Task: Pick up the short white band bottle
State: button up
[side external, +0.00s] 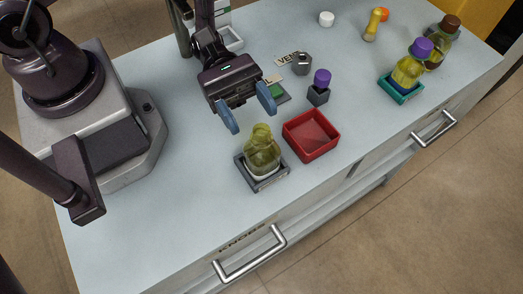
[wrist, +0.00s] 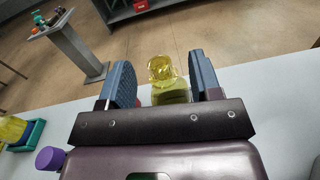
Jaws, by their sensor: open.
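A short yellow-green bottle (side external: 262,150) with a white band near its base stands upright in a grey square tray (side external: 270,184) near the table's front edge. No cap shows on it. My gripper (side external: 250,120) is open and empty, its two blue fingers spread and pointing towards this bottle. In the side view the fingertips are just behind the bottle's top and appear apart from it. In the wrist view the yellow bottle (wrist: 168,84) shows between the fingers of my gripper (wrist: 163,78), beyond the palm; its lower part is hidden there.
A red tray (side external: 325,150) stands close to the right of the grey tray. A purple-capped item (side external: 321,80) in a dark holder and a metal hexagonal piece (side external: 301,63) are behind. A purple-capped yellow bottle (side external: 408,70) stands in a teal tray (side external: 402,97) at the right.

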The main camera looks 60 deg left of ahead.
aim_at(266, 138)
jog(key=shift+n+t, duration=0.6)
jog(key=shift+n, duration=0.2)
jog(key=shift+d+f, duration=0.25)
jog(key=shift+d, duration=0.65)
jog(key=shift+d+f, duration=0.2)
jog(key=shift+d, duration=0.65)
jog(key=shift+d+f, duration=0.25)
jog(key=shift+d, duration=0.65)
grip_shut()
